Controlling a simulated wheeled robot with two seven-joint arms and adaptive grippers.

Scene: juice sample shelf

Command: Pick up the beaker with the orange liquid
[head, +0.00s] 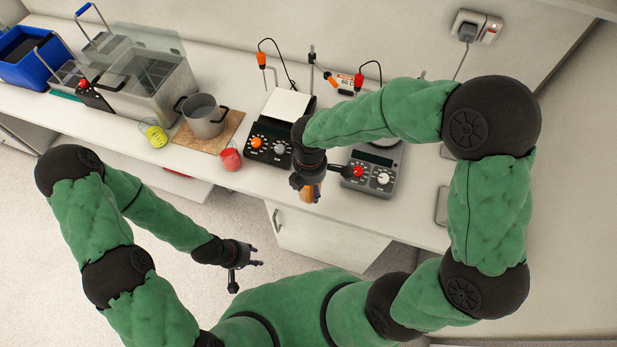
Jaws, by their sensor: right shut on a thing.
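The orange liquid of the beaker (307,194) shows as a small orange patch under my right gripper (306,186), at the front edge of the counter. My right gripper points down and is shut on the beaker, hiding most of it. I cannot tell whether the beaker touches the counter. My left gripper (258,257) is empty, low in front of the counter over the floor, with its fingers apart.
Two hotplates, one with an orange knob (257,143) and one with a red knob (358,171), stand either side of my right gripper.

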